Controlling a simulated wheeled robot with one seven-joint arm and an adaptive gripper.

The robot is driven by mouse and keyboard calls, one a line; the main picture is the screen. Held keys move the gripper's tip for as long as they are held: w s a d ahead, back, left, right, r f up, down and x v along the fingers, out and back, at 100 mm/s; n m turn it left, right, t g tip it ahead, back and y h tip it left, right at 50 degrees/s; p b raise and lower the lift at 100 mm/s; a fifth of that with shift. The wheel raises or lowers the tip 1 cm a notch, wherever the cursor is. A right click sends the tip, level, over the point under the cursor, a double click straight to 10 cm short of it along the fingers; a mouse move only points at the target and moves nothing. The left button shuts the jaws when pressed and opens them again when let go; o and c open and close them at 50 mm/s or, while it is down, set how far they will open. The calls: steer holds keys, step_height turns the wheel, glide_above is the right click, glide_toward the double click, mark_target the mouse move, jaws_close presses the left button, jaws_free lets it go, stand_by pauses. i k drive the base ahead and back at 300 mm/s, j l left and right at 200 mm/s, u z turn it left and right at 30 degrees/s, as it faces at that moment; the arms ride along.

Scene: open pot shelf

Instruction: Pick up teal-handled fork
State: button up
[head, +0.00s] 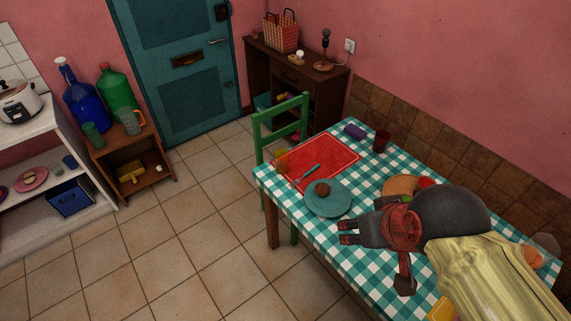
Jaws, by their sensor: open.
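A small teal-handled utensil, which looks like the fork (311,170), lies on the red placemat (335,152) on the checkered table. Its tip is too small to make out clearly. My gripper (346,232) is open and empty, with its fingers pointing left. In the picture it sits below and to the right of the fork, over the front part of the table, apart from it. The gripper's height above the table is hard to tell.
A teal plate (322,208) with a round brown item (322,188) stands between fork and gripper in the picture. An orange-yellow cup (282,162), a dark red glass (381,141) and a purple item (354,131) are nearby. A green chair (262,130) stands at the table's far-left side.

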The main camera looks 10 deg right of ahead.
mark_target(298, 181)
steer(key=i+j+u, duration=0.1)
steer(key=i+j, duration=0.25)
steer(key=i+j+u, duration=0.1)
steer(key=i+j, duration=0.2)
steer(key=i, duration=0.25)
steer(key=i+j+u, duration=0.1)
steer(key=i+j, duration=0.15)
steer(key=i, duration=0.25)
